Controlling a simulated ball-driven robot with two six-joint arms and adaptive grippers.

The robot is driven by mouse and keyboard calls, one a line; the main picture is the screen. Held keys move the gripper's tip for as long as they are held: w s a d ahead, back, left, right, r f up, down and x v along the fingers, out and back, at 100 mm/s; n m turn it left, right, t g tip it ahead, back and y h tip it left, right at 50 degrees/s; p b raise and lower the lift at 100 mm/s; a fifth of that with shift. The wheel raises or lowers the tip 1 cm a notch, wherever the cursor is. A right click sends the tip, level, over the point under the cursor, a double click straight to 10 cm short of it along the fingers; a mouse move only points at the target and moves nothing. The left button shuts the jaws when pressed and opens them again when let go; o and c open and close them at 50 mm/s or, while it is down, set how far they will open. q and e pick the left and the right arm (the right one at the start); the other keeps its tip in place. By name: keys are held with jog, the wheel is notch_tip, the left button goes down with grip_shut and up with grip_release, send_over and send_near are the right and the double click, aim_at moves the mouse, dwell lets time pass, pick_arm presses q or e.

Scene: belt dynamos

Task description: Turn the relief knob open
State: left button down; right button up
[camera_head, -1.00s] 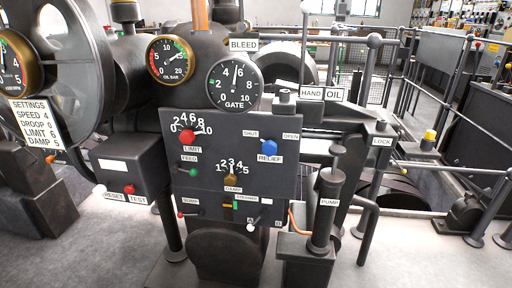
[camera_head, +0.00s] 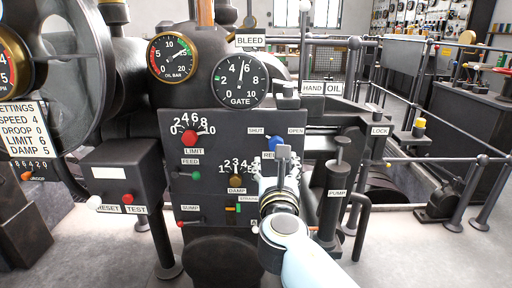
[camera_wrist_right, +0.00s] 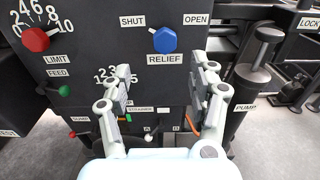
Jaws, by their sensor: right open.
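The blue relief knob (camera_head: 275,143) is on the dark panel (camera_head: 222,128), above its RELIEF label. In the right wrist view the relief knob (camera_wrist_right: 165,41) sits between the SHUT label (camera_wrist_right: 132,21) on the left and the OPEN label (camera_wrist_right: 196,20) on the right. In the head view my right gripper (camera_head: 283,163) covers part of the RELIEF label. My left gripper is not in view.
The red limit knob (camera_head: 189,139), green feed knob (camera_head: 195,175) and brown damp knob (camera_head: 236,181) are left of my right arm. The pump (camera_head: 337,185) stands close on its right. The OIL BAR gauge (camera_head: 172,57) and GATE gauge (camera_head: 239,81) are above the panel.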

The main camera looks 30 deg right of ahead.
aim_at(273, 141)
jog(key=x, duration=1)
jog(key=shift+d+b, duration=0.3)
jog(key=shift+d, duration=0.15)
jog(key=c, duration=1.1)
